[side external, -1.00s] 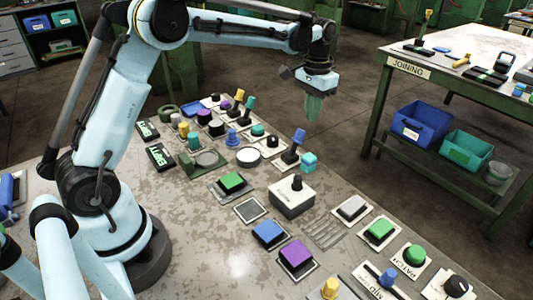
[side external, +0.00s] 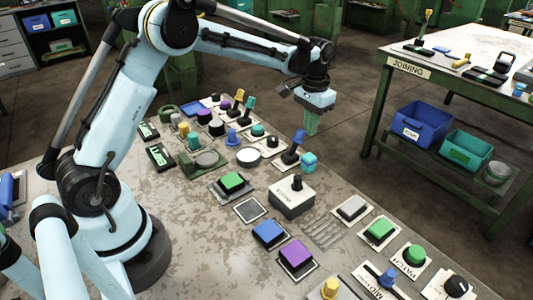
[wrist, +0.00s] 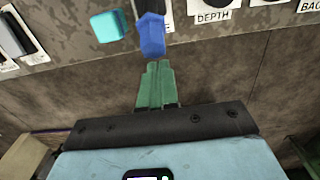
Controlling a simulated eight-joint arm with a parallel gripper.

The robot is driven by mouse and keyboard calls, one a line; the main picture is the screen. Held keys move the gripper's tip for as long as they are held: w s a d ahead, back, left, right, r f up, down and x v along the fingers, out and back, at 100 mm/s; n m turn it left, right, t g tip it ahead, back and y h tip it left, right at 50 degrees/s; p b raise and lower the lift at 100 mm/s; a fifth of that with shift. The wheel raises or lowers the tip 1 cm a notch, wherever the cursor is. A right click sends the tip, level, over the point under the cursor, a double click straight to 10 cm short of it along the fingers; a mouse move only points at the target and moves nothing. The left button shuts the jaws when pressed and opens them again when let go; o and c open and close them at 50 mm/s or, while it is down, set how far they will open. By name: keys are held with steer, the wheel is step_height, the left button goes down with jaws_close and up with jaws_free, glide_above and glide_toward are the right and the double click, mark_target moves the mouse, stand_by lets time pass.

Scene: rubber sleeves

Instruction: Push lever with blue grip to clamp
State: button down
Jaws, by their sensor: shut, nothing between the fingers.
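The lever's blue grip (side external: 298,137) tops a dark shaft that leans to the upper right from its base near the bench's far edge. In the wrist view the blue grip (wrist: 151,36) is just beyond my fingertips. My gripper (side external: 310,132) has green fingers, shut and empty, pointing down just right of the grip in the side view. In the wrist view the tips of my gripper (wrist: 158,66) appear very close to the grip; I cannot tell whether they touch. The lever's base is partly hidden there.
A cyan cube (side external: 309,162) sits beside the lever; it also shows in the wrist view (wrist: 107,25). A grey box with a black knob (side external: 293,198) stands nearer. Several buttons and knobs crowd the bench (side external: 195,245). Open floor lies beyond its edge.

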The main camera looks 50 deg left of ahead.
mark_target(298, 131)
steer(key=shift+f, duration=0.15)
steer(key=shift+s, duration=0.25)
steer(key=shift+s, duration=0.55)
stand_by(0.5)
steer(key=shift+s, duration=1.6)
steer(key=shift+w, duration=0.2)
stand_by(0.5)
